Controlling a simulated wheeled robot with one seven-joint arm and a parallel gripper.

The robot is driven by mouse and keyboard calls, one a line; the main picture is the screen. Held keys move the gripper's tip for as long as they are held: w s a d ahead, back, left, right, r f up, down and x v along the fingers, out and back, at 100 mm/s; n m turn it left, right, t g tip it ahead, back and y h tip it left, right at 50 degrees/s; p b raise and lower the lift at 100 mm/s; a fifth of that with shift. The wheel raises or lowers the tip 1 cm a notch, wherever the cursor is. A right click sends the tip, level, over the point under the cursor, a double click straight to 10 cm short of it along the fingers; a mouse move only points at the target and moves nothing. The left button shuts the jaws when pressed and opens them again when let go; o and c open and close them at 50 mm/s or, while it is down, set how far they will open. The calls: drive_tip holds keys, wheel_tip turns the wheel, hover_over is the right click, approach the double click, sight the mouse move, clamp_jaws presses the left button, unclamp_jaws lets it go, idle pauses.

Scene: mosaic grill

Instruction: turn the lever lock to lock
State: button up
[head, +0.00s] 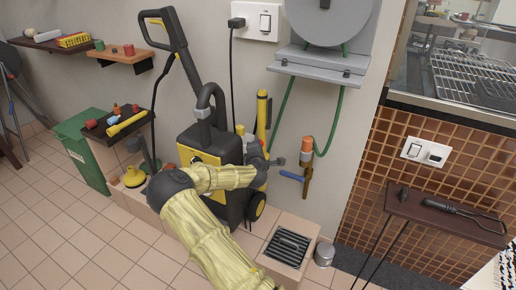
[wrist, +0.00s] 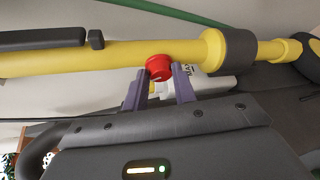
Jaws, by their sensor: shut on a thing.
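A yellow lance with a black collar (wrist: 110,56) runs across the upper part of the wrist view. A red round knob (wrist: 159,67), seemingly the lever lock, sits on its lower side. My gripper (wrist: 162,78) has its two purple-grey fingers on either side of the knob and is shut on it.
A green hose (head: 331,125) hangs from the grey reel. A drain box (head: 287,247) and metal can (head: 324,254) are on the floor below.

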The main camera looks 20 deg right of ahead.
drive_tip(key=o, duration=1)
drive_tip(key=p+v, duration=0.2)
drive_tip(key=v, duration=1.5)
drive_tip(key=shift+s+a, duration=0.15)
drive_tip(key=shift+a, duration=0.05)
